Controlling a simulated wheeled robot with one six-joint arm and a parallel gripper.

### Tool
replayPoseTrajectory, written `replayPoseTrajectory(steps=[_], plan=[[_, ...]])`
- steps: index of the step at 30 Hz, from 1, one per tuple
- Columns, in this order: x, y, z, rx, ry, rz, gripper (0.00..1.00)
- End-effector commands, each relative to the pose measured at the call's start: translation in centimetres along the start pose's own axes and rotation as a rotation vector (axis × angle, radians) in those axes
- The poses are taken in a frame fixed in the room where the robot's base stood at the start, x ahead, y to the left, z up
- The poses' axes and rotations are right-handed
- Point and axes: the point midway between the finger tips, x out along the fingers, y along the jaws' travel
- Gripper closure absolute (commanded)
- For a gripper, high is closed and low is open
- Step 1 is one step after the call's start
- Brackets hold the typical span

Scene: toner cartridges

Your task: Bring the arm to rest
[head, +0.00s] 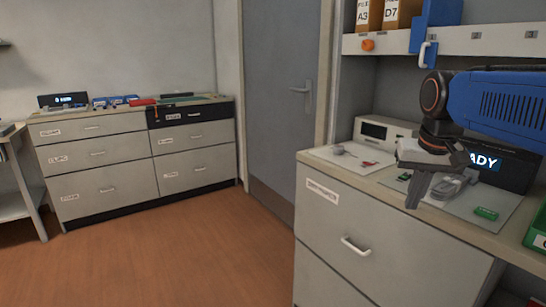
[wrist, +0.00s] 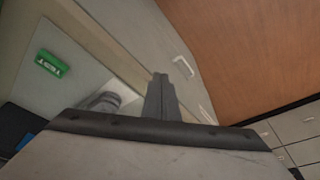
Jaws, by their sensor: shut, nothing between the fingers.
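My gripper (head: 416,192) hangs from my blue arm at the right of the head view, above the front edge of the near counter. It points downward and its fingers are together with nothing between them. In the wrist view the closed fingers (wrist: 160,98) stick up in the middle, over the counter's edge and drawer front. No toner cartridge can be made out for certain. A small green labelled item (head: 486,213) lies on a pale mat on the counter, apart from my gripper; it also shows at the left of the wrist view (wrist: 52,63).
The counter (head: 305,157) carries a white device (head: 383,134) and a dark display (head: 505,170) partly behind my arm. A shelf (head: 385,43) hangs above. A green bin (head: 536,233) stands at the right edge. Wooden floor (head: 190,255) is free towards the far drawer cabinet (head: 120,160).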

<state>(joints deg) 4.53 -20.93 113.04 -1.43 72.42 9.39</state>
Motion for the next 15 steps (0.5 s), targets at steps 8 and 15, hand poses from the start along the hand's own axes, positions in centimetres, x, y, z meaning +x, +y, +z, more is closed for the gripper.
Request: replayPoseTrajectory(steps=[8, 15], plan=[[4.0, 0.0, 9.4, -0.098, 0.058, -0.028, 1.0], [8.6, 0.4, 17.1, -0.181, 0.109, -0.049, 1.0]])
